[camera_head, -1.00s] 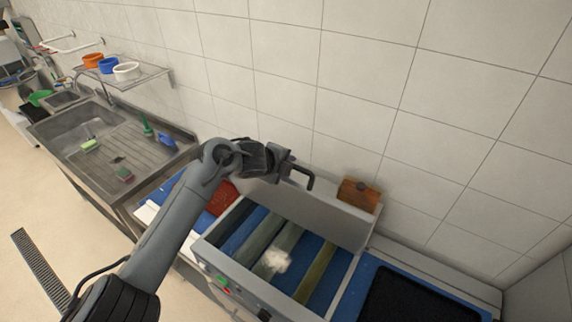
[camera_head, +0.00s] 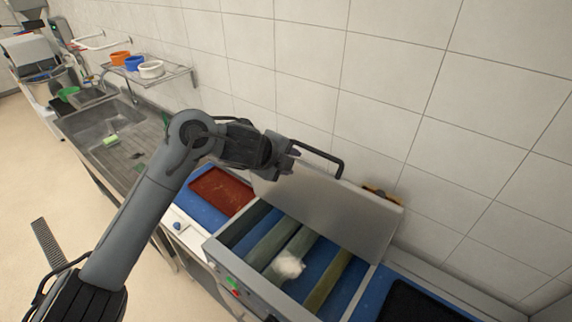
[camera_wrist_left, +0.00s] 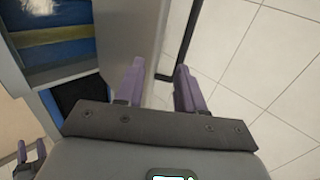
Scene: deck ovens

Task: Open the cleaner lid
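The cleaner lid (camera_head: 330,209) is a grey metal panel standing raised at the back of the open cleaner (camera_head: 226,262), with a black bar handle (camera_head: 338,163) at its upper edge. The cleaner's interior shows blue and greenish strips and a blurred whitish lump. My left gripper (camera_head: 292,153) is at the left end of the handle. In the left wrist view the fingers of my left gripper (camera_wrist_left: 157,85) are apart, with the lid's face (camera_wrist_left: 128,35) and the handle (camera_wrist_left: 183,45) just beyond; contact is unclear. My right gripper (camera_wrist_left: 31,155) shows small at lower left, fingers apart.
A tiled wall rises close behind the lid. A brown box (camera_head: 381,191) is mostly hidden behind the lid. A red tray (camera_head: 222,190) lies left of the cleaner, a dark tray (camera_head: 425,304) right. A sink (camera_head: 100,125) and shelf (camera_head: 150,77) stand farther left.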

